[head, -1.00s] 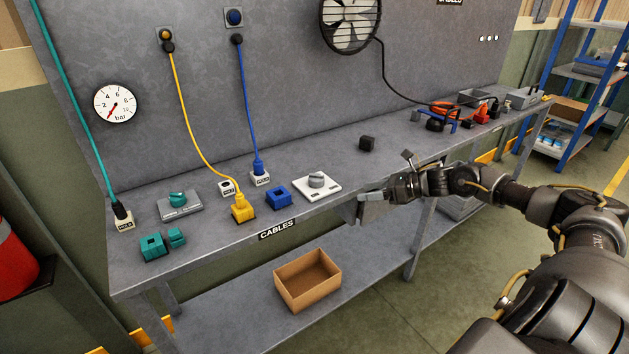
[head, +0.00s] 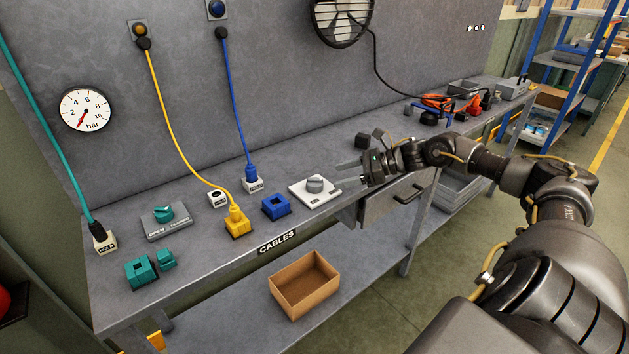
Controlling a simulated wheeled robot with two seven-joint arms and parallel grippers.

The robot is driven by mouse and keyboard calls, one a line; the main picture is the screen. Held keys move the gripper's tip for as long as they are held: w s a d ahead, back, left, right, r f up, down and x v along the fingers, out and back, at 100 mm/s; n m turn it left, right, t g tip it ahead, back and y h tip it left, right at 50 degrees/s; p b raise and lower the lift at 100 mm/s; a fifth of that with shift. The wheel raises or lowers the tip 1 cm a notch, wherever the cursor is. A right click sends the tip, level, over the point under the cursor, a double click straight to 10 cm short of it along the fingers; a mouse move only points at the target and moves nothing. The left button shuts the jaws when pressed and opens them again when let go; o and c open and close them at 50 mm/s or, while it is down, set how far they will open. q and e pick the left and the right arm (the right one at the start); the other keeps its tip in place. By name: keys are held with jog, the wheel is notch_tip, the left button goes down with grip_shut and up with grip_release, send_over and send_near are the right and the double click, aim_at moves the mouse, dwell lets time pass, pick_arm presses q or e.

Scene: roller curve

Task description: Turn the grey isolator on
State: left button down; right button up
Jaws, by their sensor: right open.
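The grey isolator, a round grey knob (head: 315,184) on a pale square plate (head: 300,193), sits near the front edge of the bench. My right gripper (head: 347,173) is just to the right of it, with its fingers apart and pointing left toward the knob. The gripper is empty, and a small gap shows between the fingertips and the knob. Another isolator with a teal knob (head: 164,213) on a grey plate stands further left. My left gripper is not in view.
A yellow plug (head: 236,224), a blue socket block (head: 276,206) and a blue plug (head: 251,173) stand left of the grey isolator. A black block (head: 363,141) lies behind my right gripper. A drawer (head: 395,200) hangs below it. A cardboard box (head: 305,286) is on the lower shelf.

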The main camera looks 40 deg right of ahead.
aim_at(315, 181)
jog(key=p+x, duration=0.2)
jog(key=x, duration=0.6)
jog(key=shift+w+a, duration=0.1)
jog(key=shift+w, duration=0.1)
jog(key=shift+w+a+f, duration=0.1)
jog(key=shift+a, duration=0.05)
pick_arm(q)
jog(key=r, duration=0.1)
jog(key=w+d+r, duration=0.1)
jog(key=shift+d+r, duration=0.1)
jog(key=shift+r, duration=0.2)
pick_arm(e)
jog(key=shift+w+a+f, duration=0.1)
jog(key=c, duration=1)
